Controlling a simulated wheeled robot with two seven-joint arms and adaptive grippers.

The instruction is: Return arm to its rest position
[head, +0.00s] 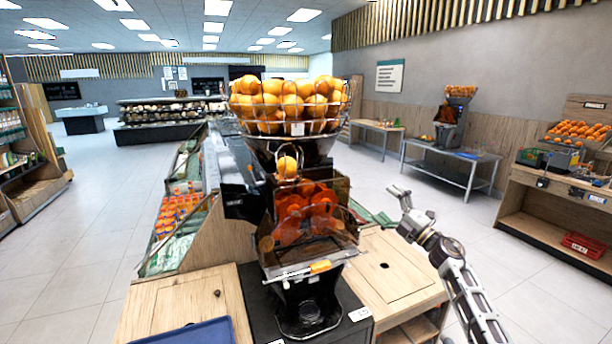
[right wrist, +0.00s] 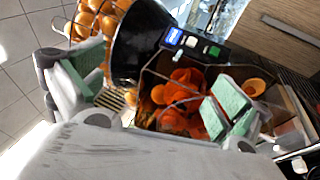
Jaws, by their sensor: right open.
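The orange juicer (head: 305,215) stands upright on the counter in the middle of the head view, with a wire basket of oranges (head: 290,103) on top and orange parts behind its clear front cover. My right gripper (head: 402,204) is to the right of the juicer, apart from it, above the right side of the counter. In the right wrist view its two green-padded fingers (right wrist: 155,95) are spread wide with nothing between them. The juicer's front (right wrist: 180,100) and control panel (right wrist: 192,43) show beyond the fingers. My left gripper is not in view.
The wooden counter (head: 385,265) extends on both sides of the juicer. A blue tray (head: 190,333) lies at its front left. A second juicer (head: 450,120) stands on a table at the back right. Open floor (head: 490,250) lies right of my right arm.

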